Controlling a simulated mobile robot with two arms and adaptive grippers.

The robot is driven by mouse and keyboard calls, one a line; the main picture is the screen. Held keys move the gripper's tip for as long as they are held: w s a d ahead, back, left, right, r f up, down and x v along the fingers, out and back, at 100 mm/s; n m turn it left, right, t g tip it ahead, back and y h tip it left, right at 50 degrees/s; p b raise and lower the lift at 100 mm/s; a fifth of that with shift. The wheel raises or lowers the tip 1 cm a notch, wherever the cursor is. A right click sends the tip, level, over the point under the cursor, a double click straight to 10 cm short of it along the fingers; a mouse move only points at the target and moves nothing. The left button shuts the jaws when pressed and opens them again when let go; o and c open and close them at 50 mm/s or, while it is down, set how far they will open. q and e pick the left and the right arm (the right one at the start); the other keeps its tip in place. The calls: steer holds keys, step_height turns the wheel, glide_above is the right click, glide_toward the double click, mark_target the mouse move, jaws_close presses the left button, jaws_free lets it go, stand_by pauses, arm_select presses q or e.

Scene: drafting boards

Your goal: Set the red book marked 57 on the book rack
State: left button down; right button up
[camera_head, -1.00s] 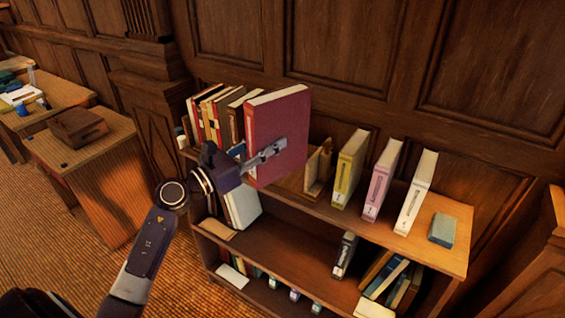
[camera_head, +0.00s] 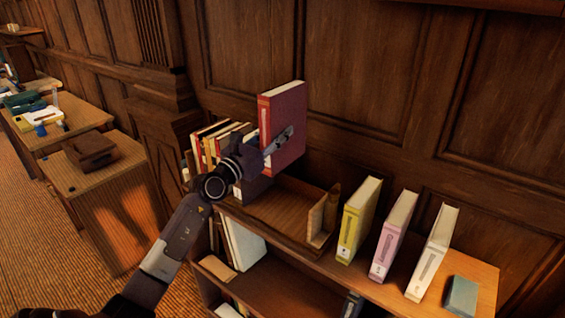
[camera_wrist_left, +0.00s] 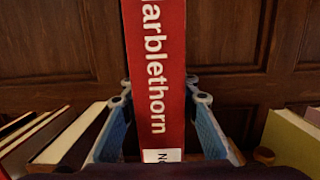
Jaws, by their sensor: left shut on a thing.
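The red book (camera_head: 290,105) stands upright in my left gripper (camera_head: 279,142), whose fingers are shut on it. In the left wrist view, the red spine (camera_wrist_left: 157,60) reads "arblethorn" and sits between the two blue-lined fingers (camera_wrist_left: 160,105). A white label at its lower end is cut off, so no number can be read. The book rack (camera_head: 285,210), a wooden tray with an upright end piece at right, is on top of the bookcase. Its bare floor shows below and right of the held book. My right gripper is not in view.
Several books (camera_head: 205,140) stand left of the held book, partly hidden by my arm. Yellow (camera_head: 357,220), pink (camera_head: 392,237) and white (camera_head: 432,253) books stand right of the rack, with a small blue-grey block (camera_head: 461,296) beyond. A panelled wall (camera_head: 370,110) rises behind.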

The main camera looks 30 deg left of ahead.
arm_select(q)
step_height(320, 180, down, 12)
steer(key=b, duration=0.8)
steer(key=shift+a+f, duration=0.1)
steer(key=shift+f, duration=0.1)
step_height(320, 180, down, 5)
steer(key=b, duration=0.3)
steer(key=shift+b, duration=0.4)
steer(key=c, duration=1.9)
jaws_free()
steer(key=shift+f, duration=0.4)
steer(key=shift+c, duration=0.2)
steer(key=o, duration=0.4)
steer(key=shift+s+r, duration=0.1)
steer(key=shift+o, duration=0.2)
steer(key=s+f+b, duration=0.1)
steer(key=s+b, duration=0.1)
steer(key=s, duration=1)
steer(key=shift+a+f, duration=0.3)
steer(key=shift+a, duration=0.05)
